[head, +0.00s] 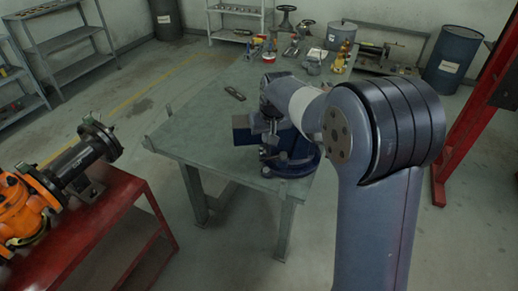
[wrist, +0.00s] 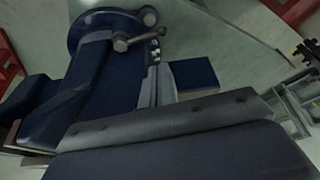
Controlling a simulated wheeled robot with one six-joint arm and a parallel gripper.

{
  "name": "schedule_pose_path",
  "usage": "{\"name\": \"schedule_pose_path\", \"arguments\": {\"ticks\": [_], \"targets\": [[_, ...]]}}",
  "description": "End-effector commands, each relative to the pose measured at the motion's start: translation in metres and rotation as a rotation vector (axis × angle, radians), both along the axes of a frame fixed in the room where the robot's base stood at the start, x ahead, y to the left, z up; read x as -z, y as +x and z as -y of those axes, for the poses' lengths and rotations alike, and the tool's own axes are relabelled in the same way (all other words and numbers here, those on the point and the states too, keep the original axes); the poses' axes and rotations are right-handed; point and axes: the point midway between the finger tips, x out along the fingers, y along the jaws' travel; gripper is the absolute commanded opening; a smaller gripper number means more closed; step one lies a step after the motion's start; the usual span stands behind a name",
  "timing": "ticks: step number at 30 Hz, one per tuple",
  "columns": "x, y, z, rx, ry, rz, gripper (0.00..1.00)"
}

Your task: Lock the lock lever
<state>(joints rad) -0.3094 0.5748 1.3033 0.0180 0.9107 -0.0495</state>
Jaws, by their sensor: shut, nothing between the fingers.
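The blue vise (head: 298,163) stands on the near end of the workbench, and my arm covers part of it. The wrist view shows its blue body (wrist: 80,105) and round base close up. The lock lever appears to be the short metal bar (wrist: 135,34) with rounded ends, beside the base at upper middle. In the head view my gripper (head: 271,136) is low in front of the vise, and the lever is hard to make out.
The green-grey workbench top (head: 200,128) is mostly clear near the vise. A small tool (head: 235,93) lies on it, with bottles and tools at its far end. A red table (head: 110,215) with an orange valve (head: 22,210) stands at left. A red post (head: 470,125) is at right.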

Motion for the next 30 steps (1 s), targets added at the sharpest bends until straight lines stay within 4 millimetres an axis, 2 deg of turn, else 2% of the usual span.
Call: {"name": "schedule_pose_path", "arguments": {"ticks": [10, 22, 30], "targets": [[0.005, 0.001, 0.0, 0.0, -0.001, -0.002, 0.0], [0.067, 0.022, -0.008, 0.0, -0.002, -0.005, 0.0], [0.091, 0.031, -0.011, 0.0, 0.0, -0.001, 0.0]]}}
